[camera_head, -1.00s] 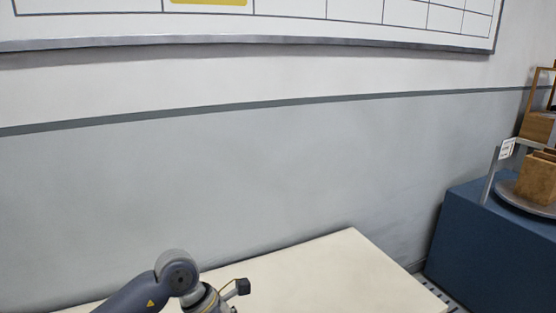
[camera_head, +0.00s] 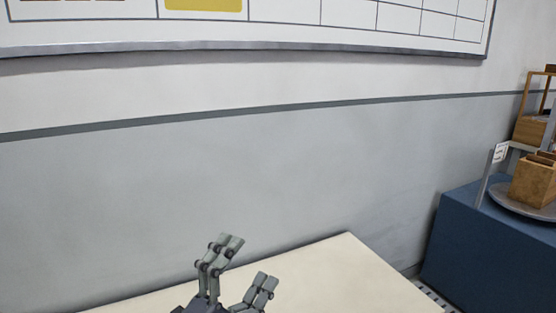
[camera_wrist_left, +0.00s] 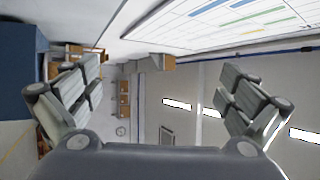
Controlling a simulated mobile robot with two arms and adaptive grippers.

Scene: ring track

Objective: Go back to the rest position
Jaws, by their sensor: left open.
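My left gripper (camera_head: 248,266) shows at the bottom of the head view, above the cream table top (camera_head: 345,275). Its fingers point up and are spread apart, with nothing between them. In the left wrist view the same gripper (camera_wrist_left: 160,90) is open and empty, with one finger at each side and the room beyond. My right gripper is in neither view.
A blue cabinet (camera_head: 475,245) stands at the right, with a round grey tray (camera_head: 505,203) holding a wooden box (camera_head: 533,182). A whiteboard (camera_head: 290,32) hangs on the grey wall behind the table. The visible table top is bare.

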